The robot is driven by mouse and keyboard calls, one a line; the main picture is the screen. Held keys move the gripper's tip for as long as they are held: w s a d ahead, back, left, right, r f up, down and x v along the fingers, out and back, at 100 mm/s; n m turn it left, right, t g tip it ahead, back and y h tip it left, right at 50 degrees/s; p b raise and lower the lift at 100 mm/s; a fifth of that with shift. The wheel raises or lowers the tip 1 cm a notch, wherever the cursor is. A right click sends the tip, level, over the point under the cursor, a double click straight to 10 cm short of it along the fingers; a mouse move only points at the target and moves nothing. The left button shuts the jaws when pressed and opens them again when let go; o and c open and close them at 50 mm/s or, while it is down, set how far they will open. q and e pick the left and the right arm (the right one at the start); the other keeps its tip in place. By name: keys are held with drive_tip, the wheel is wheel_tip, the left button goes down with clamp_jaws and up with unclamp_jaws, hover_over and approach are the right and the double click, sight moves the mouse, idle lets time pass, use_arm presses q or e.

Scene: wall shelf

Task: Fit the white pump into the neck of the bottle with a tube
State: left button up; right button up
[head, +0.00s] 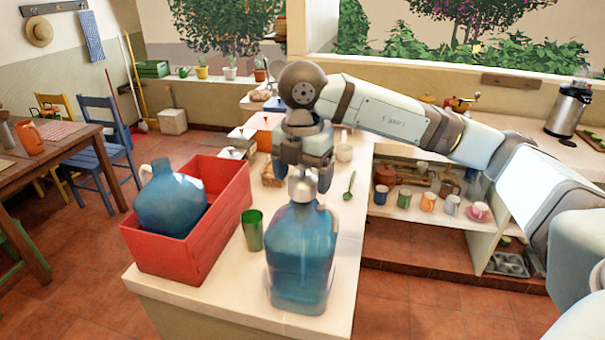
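A large blue bottle (301,262) stands upright near the front of the white counter. My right gripper (303,180) points down over it, its fingers on either side of a pale grey-white piece, which looks like the white pump (302,187). The piece is at the bottle's mouth, and the fingers seem closed against it. The neck is largely hidden, so I cannot tell how deep the piece sits. No tube can be made out. My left gripper is out of view.
A red crate (222,232) holding another blue bottle (171,203) stands left of the bottle. A green cup (252,231) is between them. Cups fill a low shelf (405,213) at right.

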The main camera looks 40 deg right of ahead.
idle(0.3)
wheel_tip(320, 180, up, 14)
drive_tip(key=shift+p, duration=0.3)
drive_tip(key=shift+f, duration=0.15)
idle(0.6)
